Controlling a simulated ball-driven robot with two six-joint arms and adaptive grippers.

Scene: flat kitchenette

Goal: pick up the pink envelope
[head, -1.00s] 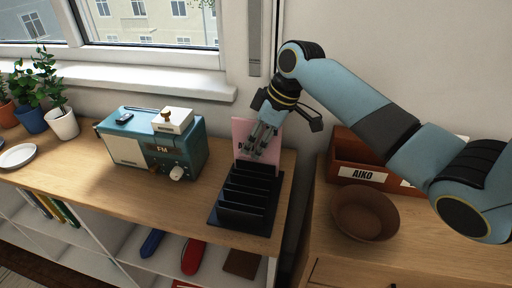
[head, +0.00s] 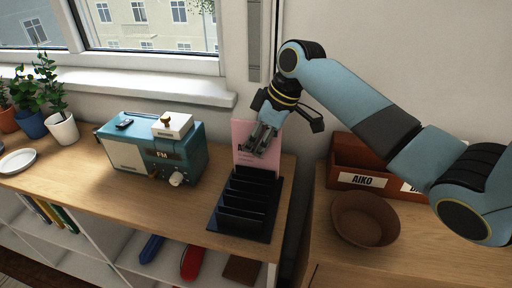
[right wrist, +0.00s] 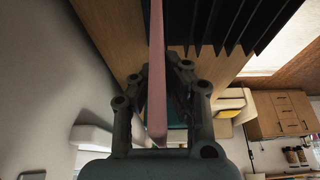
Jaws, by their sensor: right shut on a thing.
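The pink envelope (head: 241,132) stands upright at the back end of the black slotted rack (head: 213,222), near the wall. It has dark print that is partly covered by my fingers. My right gripper (head: 259,149) reaches down from above and is shut on the envelope. In the right wrist view the envelope (right wrist: 157,118) shows edge-on as a pink strip between the two fingers of the gripper (right wrist: 158,75). The black dividers of the rack (right wrist: 230,22) are beyond it. I cannot tell whether the envelope's lower edge touches the rack. My left gripper is not in view.
A teal radio (head: 195,150) with a white box (head: 173,125) on top stands left of the rack. Potted plants (head: 62,128) and a white plate (head: 18,161) are farther left. Right of a gap are a brown bowl (head: 366,218) and a reddish-brown labelled box (head: 345,153).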

